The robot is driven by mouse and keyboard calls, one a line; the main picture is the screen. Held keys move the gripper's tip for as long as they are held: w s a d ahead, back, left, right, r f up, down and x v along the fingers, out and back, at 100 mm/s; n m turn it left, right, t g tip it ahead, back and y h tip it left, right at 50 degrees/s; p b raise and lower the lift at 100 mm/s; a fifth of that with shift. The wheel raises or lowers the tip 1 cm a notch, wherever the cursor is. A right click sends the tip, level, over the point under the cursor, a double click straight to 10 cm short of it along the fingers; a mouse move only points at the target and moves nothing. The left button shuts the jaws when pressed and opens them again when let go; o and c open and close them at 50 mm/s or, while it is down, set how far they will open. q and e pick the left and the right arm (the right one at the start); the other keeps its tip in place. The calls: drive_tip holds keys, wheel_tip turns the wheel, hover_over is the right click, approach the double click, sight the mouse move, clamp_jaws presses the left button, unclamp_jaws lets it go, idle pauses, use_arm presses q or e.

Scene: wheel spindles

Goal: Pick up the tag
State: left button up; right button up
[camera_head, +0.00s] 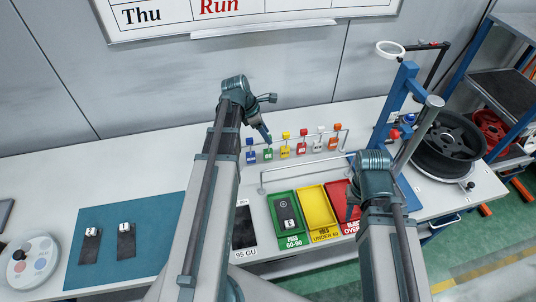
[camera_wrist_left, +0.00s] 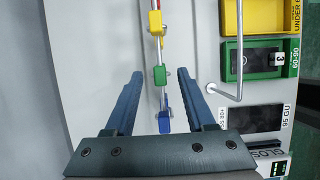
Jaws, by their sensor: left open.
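A row of coloured tags hangs on a thin rail at the back of the bench: blue (camera_head: 250,156), green (camera_head: 268,154), yellow (camera_head: 285,151), red (camera_head: 301,148), white (camera_head: 318,144) and orange (camera_head: 335,143). My left gripper (camera_head: 264,133) is open and empty just above the blue and green tags. In the left wrist view its fingertips (camera_wrist_left: 159,76) stand either side of the green tag (camera_wrist_left: 159,75), apart from it. The blue tag (camera_wrist_left: 165,122) shows nearer, between the fingers. My right gripper (camera_head: 351,203) hangs by the red tray; its jaw gap is unclear.
A dark piece (camera_head: 289,210) lies in the green tray. A wheel (camera_head: 447,143) stands right; a teal mat (camera_head: 150,258) lies left.

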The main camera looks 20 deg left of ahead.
use_arm(q)
drive_tip(key=shift+b+x, duration=0.6)
drive_tip(key=shift+x, duration=0.65)
drive_tip(key=shift+r, duration=0.1)
use_arm(e)
wheel_tip(320, 180, down, 2)
drive_tip(key=shift+f, duration=0.1)
use_arm(q)
clamp_jaws()
drive_tip(key=shift+r, duration=0.1)
use_arm(e)
drive_tip(key=shift+r, duration=0.2)
